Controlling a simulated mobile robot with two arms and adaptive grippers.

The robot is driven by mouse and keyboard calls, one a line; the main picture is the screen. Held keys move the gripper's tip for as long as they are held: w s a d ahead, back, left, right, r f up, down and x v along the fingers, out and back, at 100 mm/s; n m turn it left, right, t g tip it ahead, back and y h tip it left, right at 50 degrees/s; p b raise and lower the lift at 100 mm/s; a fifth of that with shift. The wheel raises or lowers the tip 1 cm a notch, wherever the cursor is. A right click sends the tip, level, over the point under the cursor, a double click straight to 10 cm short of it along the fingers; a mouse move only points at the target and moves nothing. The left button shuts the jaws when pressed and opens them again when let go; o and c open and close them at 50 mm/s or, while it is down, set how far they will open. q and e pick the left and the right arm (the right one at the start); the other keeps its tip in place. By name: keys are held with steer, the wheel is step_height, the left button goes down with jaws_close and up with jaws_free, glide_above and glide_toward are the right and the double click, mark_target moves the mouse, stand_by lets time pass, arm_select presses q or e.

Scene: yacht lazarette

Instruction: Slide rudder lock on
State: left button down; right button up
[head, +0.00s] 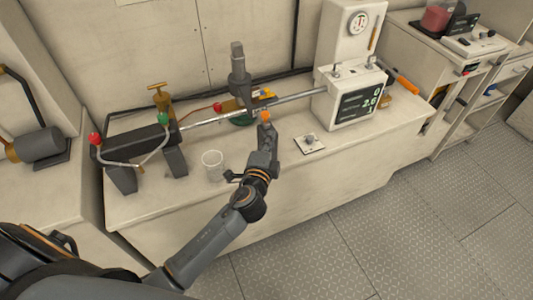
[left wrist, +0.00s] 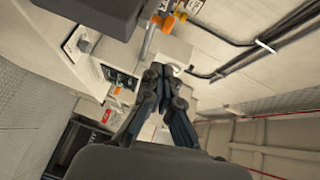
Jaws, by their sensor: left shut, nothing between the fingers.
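A small orange piece (head: 266,116), which may be the rudder lock, shows by the long metal rod (head: 305,95) just beyond my left gripper. In the left wrist view, orange parts (left wrist: 167,22) sit at the metal rod (left wrist: 149,40). My left gripper (head: 265,128) is shut and empty; its closed fingers (left wrist: 161,72) point toward the orange parts. They look apart from them in the wrist view; contact is unclear in the head view. A dark upright post (head: 239,65) stands behind the rod. My right gripper is not in view.
A white unit with a gauge and dark display (head: 358,103) stands at the rod's right end. A dark cylinder with red and green fittings (head: 140,143) is at its left. A clear cup (head: 212,164) and a small switch plate (head: 309,143) are on the bench (head: 145,206).

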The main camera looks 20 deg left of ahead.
arm_select(q)
steer(key=s, duration=0.3)
steer(key=s+d, duration=0.1)
steer(key=s, duration=0.1)
steer(key=shift+r+b, duration=0.35)
steer(key=shift+b, duration=0.05)
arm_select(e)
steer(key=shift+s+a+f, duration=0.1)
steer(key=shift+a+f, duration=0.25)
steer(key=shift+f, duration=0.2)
arm_select(q)
steer(key=shift+s+d, duration=0.1)
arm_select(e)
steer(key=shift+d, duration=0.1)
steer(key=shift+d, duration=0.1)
